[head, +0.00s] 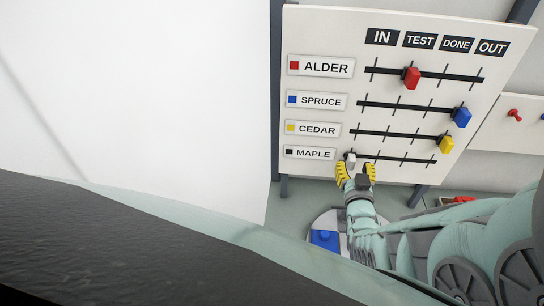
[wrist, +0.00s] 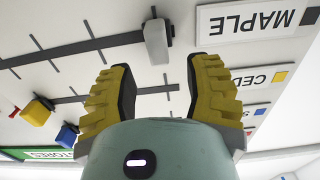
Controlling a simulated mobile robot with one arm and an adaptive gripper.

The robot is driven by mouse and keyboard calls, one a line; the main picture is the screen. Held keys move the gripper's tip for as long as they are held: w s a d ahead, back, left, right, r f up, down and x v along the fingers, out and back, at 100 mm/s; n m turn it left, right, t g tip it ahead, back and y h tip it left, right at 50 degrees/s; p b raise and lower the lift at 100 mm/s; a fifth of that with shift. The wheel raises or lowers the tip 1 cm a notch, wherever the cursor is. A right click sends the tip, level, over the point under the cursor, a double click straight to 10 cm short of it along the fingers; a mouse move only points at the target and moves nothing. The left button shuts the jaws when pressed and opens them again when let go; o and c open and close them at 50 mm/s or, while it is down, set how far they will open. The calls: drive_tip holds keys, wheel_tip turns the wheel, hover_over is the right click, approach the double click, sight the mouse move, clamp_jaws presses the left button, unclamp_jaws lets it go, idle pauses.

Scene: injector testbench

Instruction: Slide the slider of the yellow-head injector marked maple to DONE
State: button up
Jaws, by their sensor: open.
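The maple row is the lowest on the white board, with a black square on its MAPLE label (head: 309,153). Its slider has a pale grey knob (head: 350,160), not a yellow one, at the left end of the rail, the IN end. My gripper (head: 357,170) is open at this knob, with yellow-padded fingers. In the wrist view, turned upside down, the grey knob (wrist: 157,42) stands in line with the gap between the fingertips (wrist: 160,68). I cannot tell how deep it sits between them. The yellow slider (head: 446,144) is in the cedar row, at OUT.
The header (head: 420,40) reads IN, TEST, DONE, OUT. The red alder slider (head: 411,78) is at TEST, and the blue spruce slider (head: 462,117) at OUT. The maple rail (head: 405,159) is clear to the right of the knob. The cedar rail runs close above.

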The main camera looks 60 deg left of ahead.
sight(353, 162)
drive_tip(key=b+x, duration=0.1)
drive_tip(key=x, duration=0.2)
drive_tip(key=shift+s+f+b, duration=0.1)
drive_tip(key=shift+f+b, duration=0.05)
drive_tip(key=shift+b, duration=0.15)
drive_tip(key=shift+w+a, duration=0.35)
drive_tip(key=shift+a, duration=0.15)
drive_tip(key=shift+o, duration=0.5)
drive_tip(key=shift+d, duration=0.1)
clamp_jaws()
